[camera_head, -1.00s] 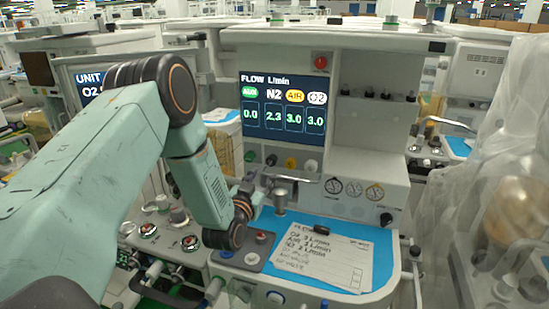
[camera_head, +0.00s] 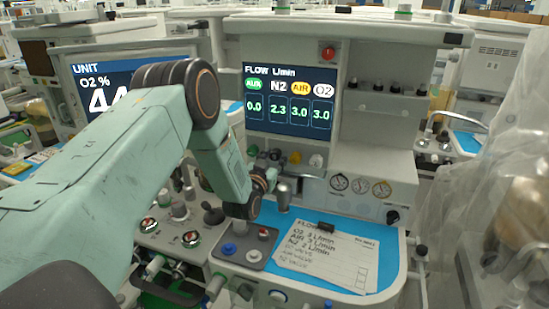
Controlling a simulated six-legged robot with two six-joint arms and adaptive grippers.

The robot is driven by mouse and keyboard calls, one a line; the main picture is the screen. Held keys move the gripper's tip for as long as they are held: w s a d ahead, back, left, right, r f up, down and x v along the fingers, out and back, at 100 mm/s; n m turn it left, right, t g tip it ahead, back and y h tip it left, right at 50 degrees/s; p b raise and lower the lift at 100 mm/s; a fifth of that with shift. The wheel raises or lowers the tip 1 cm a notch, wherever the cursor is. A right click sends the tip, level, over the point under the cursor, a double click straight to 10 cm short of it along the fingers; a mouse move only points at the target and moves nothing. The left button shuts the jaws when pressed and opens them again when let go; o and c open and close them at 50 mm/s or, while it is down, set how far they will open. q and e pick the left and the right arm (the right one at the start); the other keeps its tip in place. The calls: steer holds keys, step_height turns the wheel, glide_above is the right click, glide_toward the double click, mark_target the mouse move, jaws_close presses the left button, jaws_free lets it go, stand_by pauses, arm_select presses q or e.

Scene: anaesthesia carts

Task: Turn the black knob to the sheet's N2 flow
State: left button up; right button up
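The black knob (camera_head: 276,154) is in the row under the flow display (camera_head: 290,101), between a green knob (camera_head: 253,149) and a yellow knob (camera_head: 295,158). The display shows N2 at 2.3, AUX 0.0, AIR 3.0 and O2 3.0. The flow sheet (camera_head: 326,256) lies on the blue mat, and its N2 line appears to read 2 L/min. My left gripper (camera_head: 268,160) is at the black knob, from the lower left. Its fingers are small, dark and partly hidden by my wrist, so I cannot tell whether they touch or hold the knob. My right gripper is not in view.
A white knob (camera_head: 316,160) sits right of the yellow one. A metal post (camera_head: 283,195) stands close below my gripper. Round gauges (camera_head: 360,186) are to the right. A grey pad with buttons (camera_head: 243,249) lies below my wrist. A plastic-draped item (camera_head: 500,220) fills the right side.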

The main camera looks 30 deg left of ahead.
arm_select(q)
steer(key=shift+s+d+r, duration=0.1)
steer(key=shift+d+r, duration=0.1)
steer(key=shift+r, duration=0.2)
steer(key=shift+w+a+f, duration=0.2)
steer(key=shift+w+f, duration=0.1)
steer(key=shift+f, duration=0.05)
steer(key=shift+c, duration=0.3)
steer(key=shift+w+a+f, duration=0.1)
steer(key=shift+c, duration=0.8)
jaws_close()
steer(key=shift+m, duration=1.2)
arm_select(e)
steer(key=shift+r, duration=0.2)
